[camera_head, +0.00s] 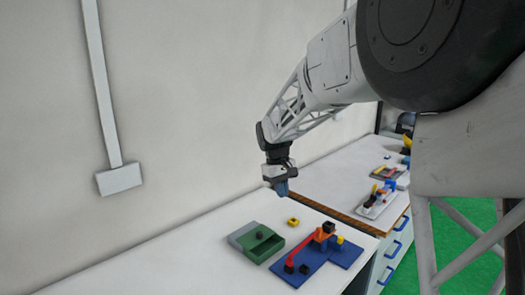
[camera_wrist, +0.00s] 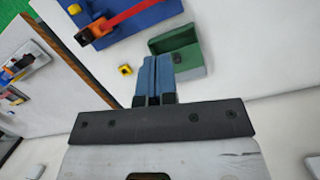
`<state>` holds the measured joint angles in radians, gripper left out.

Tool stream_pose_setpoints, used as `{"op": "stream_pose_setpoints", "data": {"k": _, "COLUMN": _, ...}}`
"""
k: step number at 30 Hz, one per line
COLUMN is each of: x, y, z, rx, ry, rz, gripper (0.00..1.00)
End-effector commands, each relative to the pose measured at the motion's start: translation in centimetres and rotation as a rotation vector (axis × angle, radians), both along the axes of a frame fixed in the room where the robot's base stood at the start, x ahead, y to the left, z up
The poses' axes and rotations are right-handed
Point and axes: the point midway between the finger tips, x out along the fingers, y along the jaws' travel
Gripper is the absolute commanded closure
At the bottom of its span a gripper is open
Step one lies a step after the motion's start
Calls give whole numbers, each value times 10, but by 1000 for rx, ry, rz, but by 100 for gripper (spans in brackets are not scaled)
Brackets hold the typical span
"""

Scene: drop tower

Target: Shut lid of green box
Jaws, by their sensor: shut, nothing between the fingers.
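The green box (camera_head: 264,249) sits on the white table, with a paler grey-green part at its left end and a small dark knob (camera_head: 262,235) on top. Its front part looks like an open hollow, so the lid appears not to cover it all. The box (camera_wrist: 190,73) and knob also show in the wrist view, just beyond my fingertips. My gripper (camera_head: 282,189) has blue fingers, is shut and empty, and hangs above the table behind the box, apart from it. The fingers (camera_wrist: 157,62) hide part of the box in the wrist view.
A blue baseplate (camera_head: 315,270) with a red bar, orange block and dark blocks stands right of the box. A small yellow block (camera_head: 293,222) lies behind it. A second table (camera_head: 345,170) holds more block assemblies. The white table left of the box is clear.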

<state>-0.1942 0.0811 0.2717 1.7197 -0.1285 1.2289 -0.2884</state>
Motion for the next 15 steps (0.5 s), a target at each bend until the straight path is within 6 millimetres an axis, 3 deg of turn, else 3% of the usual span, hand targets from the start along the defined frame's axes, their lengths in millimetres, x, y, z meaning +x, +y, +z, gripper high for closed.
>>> {"op": "stream_pose_setpoints", "data": {"k": 3, "x": -28, "y": -15, "z": 16, "rx": 11, "ry": -30, "rz": -37, "gripper": 100}}
{"op": "stream_pose_setpoints", "data": {"k": 15, "x": -123, "y": -54, "z": 47, "rx": 46, "ry": -118, "rz": -153, "gripper": 100}}
